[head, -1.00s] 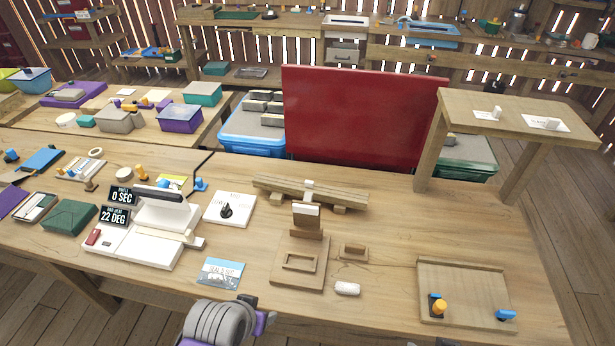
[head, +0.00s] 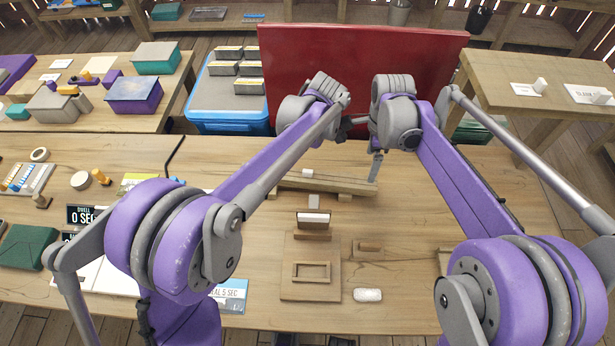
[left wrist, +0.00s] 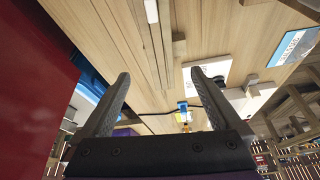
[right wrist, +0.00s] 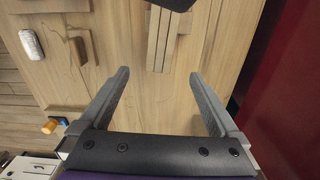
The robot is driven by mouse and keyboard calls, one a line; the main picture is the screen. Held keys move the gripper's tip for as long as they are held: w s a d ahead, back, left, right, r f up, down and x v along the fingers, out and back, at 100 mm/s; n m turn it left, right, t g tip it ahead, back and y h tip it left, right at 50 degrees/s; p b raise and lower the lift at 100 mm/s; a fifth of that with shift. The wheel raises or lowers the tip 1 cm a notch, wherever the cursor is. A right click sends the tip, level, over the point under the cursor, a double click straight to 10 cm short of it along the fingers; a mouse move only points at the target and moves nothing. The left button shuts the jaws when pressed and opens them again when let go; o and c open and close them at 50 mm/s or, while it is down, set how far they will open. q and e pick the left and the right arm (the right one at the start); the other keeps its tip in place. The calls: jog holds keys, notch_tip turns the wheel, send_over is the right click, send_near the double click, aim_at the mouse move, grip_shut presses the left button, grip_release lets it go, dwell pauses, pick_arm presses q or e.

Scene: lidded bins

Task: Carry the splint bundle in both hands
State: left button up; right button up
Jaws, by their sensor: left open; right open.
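The splint bundle, long wooden slats (head: 335,184) with a pale band at the middle, lies on low wooden supports across the table. My right gripper (head: 376,165) is open above and behind the bundle's right end in the head view. In the right wrist view, its empty fingers (right wrist: 159,75) point toward the bundle's end (right wrist: 158,38). My left gripper is mostly hidden by its arm in the head view. In the left wrist view, its open fingers (left wrist: 160,76) are empty, and the slats (left wrist: 140,35) run below them. Neither gripper touches the bundle as far as I can see.
A tall red panel (head: 360,80) stands just behind the table, close to both grippers. A raised wooden shelf (head: 530,85) is at the right. A wooden fixture (head: 311,285), a small block (head: 368,248) and a white roll (head: 367,295) lie in front of the bundle.

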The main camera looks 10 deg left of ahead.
aim_at(365, 182)
pick_arm(q)
jog(key=shift+w+d+f+n, duration=0.1)
jog(key=shift+d+n, duration=0.1)
jog(key=shift+n, duration=0.1)
pick_arm(e)
jog(key=shift+a+f, duration=0.1)
pick_arm(q)
jog(key=shift+a+f, duration=0.1)
jog(key=shift+f, duration=0.15)
pick_arm(e)
jog(key=shift+f, duration=0.25)
pick_arm(q)
jog(key=x, duration=1)
jog(key=shift+a+f, duration=0.1)
jog(key=shift+a, duration=0.05)
pick_arm(e)
notch_tip(365, 182, down, 10)
jog(key=shift+f, duration=0.1)
pick_arm(q)
grip_shut()
pick_arm(e)
grip_shut()
